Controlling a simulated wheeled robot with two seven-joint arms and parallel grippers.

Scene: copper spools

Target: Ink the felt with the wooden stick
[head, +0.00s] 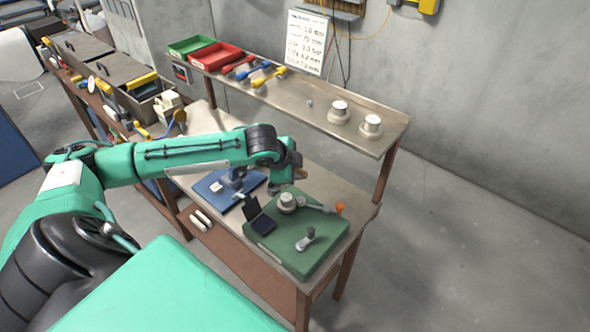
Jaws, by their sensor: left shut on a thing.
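The ink pad (263,224) lies open on the green mat (310,258), its dark felt facing up and its black lid (251,206) raised behind it. My left gripper (296,172) is above the back of the green mat, behind and right of the pad and apart from it. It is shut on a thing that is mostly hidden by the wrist. A small brownish bit shows there and looks like the wooden stick, too small to be sure. My right gripper is out of view.
A blue mat (222,203) with a small white block (217,187) lies to the left. A raised shelf (300,97) with spools and trays runs behind.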

